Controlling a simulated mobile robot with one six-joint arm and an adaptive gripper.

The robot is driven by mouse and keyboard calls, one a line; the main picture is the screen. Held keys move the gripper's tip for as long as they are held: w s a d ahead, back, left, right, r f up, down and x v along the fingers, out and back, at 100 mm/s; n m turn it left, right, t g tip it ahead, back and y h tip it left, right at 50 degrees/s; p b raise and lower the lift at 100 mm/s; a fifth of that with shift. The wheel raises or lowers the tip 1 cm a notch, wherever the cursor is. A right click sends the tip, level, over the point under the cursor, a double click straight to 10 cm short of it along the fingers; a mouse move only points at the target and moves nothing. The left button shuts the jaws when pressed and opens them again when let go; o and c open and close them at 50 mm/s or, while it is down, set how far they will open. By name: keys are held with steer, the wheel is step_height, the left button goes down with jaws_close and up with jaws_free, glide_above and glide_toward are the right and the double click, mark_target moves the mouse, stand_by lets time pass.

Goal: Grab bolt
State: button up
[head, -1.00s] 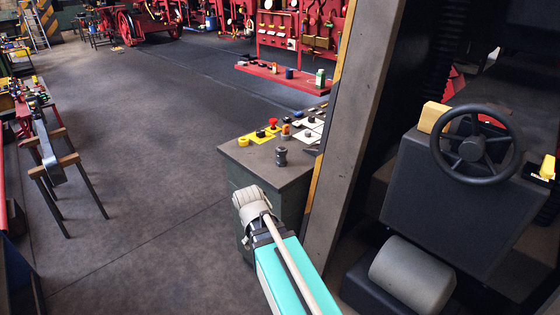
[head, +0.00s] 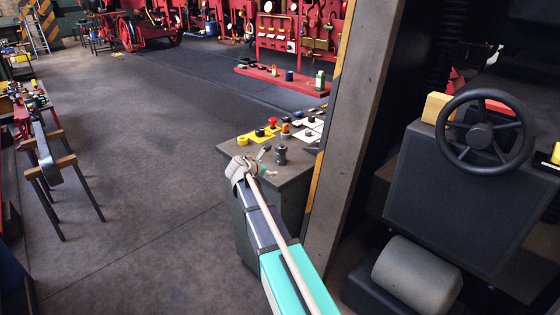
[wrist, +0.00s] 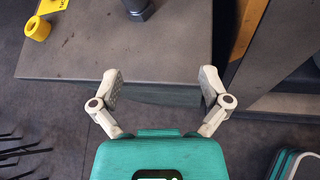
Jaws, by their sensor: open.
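A dark grey stubby piece (head: 281,155), which looks like the bolt, stands upright near the front of a grey cabinet top (head: 232,150). In the wrist view, its lower part (wrist: 137,8) shows at the top edge, the rest cut off. My gripper (head: 266,163) is at the cabinet's front left edge in the head view, just left of and short of the bolt. In the wrist view, my gripper (wrist: 158,80) is open and empty, its two fingers spread in front of the cabinet's near edge. The bolt lies beyond the fingers, apart from them.
A thick grey post (head: 355,120) rises close on the right. Open floor (head: 150,130) lies to the left.

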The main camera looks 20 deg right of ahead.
mark_target(279, 157)
steer(key=w+n, duration=0.1)
steer(key=w+r+n, duration=0.1)
steer(key=w+d+n+t, duration=0.1)
steer(key=shift+w+r+h, duration=0.15)
steer(key=shift+w+h, duration=0.1)
steer(key=shift+h, duration=0.15)
steer(key=shift+b+x, duration=1.85)
steer(key=shift+x, duration=2.45)
steer(key=shift+b+x, duration=1.05)
steer(key=shift+x, duration=1.55)
steer(key=shift+w+a, duration=0.1)
jaws_close()
